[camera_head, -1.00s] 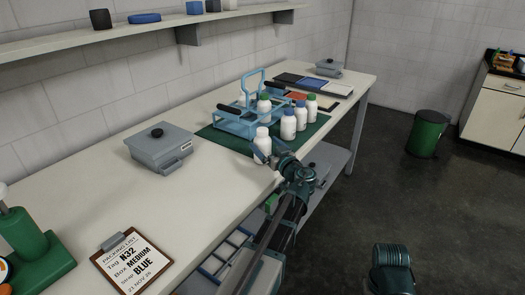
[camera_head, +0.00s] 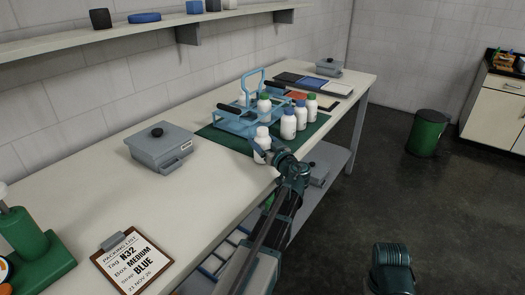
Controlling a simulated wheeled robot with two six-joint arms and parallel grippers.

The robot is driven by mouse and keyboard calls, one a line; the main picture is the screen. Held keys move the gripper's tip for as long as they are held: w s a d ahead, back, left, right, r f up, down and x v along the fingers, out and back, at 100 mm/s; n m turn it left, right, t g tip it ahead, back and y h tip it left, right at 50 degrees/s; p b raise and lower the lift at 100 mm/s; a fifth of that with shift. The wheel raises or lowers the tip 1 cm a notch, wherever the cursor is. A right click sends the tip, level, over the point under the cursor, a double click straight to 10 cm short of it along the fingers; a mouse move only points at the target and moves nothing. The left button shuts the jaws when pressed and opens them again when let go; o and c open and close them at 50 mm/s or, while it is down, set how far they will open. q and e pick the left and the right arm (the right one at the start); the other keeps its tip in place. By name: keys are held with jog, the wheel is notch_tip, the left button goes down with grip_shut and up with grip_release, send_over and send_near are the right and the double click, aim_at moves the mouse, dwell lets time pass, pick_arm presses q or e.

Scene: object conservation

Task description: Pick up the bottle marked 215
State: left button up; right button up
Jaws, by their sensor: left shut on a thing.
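Several white bottles stand at the front of the green mat (camera_head: 237,143) on the bench. A white-capped bottle (camera_head: 262,138) is nearest me, with my left gripper (camera_head: 264,154) shut on its lower part. No number can be read on any bottle, so I cannot tell which is 215. My right gripper is not in view.
A grey lidded box (camera_head: 160,148) is to the left, and a packing list clipboard (camera_head: 132,263) lies at the near left. Flat trays (camera_head: 308,86) and another grey box (camera_head: 328,68) are farther back.

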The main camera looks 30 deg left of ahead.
aim_at(265, 133)
pick_arm(q)
notch_tip(265, 133, up, 4)
jog(key=p, duration=0.3)
jog(key=shift+f+p, duration=0.25)
jog(key=shift+p, duration=0.05)
jog(key=shift+s+d+r+p, duration=0.1)
jog(key=shift+d+r+p, duration=0.1)
jog(key=shift+r+p, duration=0.15)
jog(key=v, duration=1.5)
jog(key=shift+d+r+p, duration=0.35)
jog(key=shift+p, duration=0.05)
